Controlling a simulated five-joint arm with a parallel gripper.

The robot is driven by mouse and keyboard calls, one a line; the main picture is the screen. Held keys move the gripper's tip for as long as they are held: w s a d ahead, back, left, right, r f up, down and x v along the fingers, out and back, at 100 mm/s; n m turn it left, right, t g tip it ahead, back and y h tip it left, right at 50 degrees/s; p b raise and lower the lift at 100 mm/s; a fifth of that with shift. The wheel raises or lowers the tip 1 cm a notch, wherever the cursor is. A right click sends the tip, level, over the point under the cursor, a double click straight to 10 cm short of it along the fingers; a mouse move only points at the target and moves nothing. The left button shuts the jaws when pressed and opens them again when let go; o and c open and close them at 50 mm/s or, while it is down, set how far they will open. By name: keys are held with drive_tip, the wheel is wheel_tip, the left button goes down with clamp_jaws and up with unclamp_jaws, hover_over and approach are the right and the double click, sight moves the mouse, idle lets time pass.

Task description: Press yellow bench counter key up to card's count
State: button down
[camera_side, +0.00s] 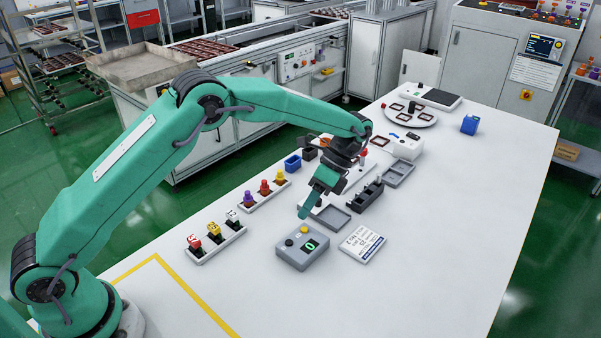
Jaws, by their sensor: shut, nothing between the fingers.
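The grey bench counter (290,259) sits on the white table near the middle of the view. Its yellow key (304,229) is on the far edge of its top, with a black knob (289,243) to the left and a green-lit display (310,246) that appears to read 0. A white printed card (362,244) lies to the right of the counter; its text is too small to read. My gripper (304,213) is shut and empty, pointing down, with its tip just above the yellow key in the picture. I cannot tell whether it touches the key.
A grey tray (343,222) and a black block holder (363,197) stand beyond the counter. Racks with red, yellow and white pieces (215,246) and coloured plugs (264,195) are to the left. The table's right front is clear.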

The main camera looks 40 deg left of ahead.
drive_tip(key=shift+f, duration=1.2)
drive_tip(key=shift+a+f, duration=0.15)
drive_tip(key=shift+f, duration=0.65)
idle(2.2)
drive_tip(key=shift+r, duration=0.8)
drive_tip(key=shift+r, duration=0.1)
idle(0.3)
drive_tip(key=shift+r, duration=2.45)
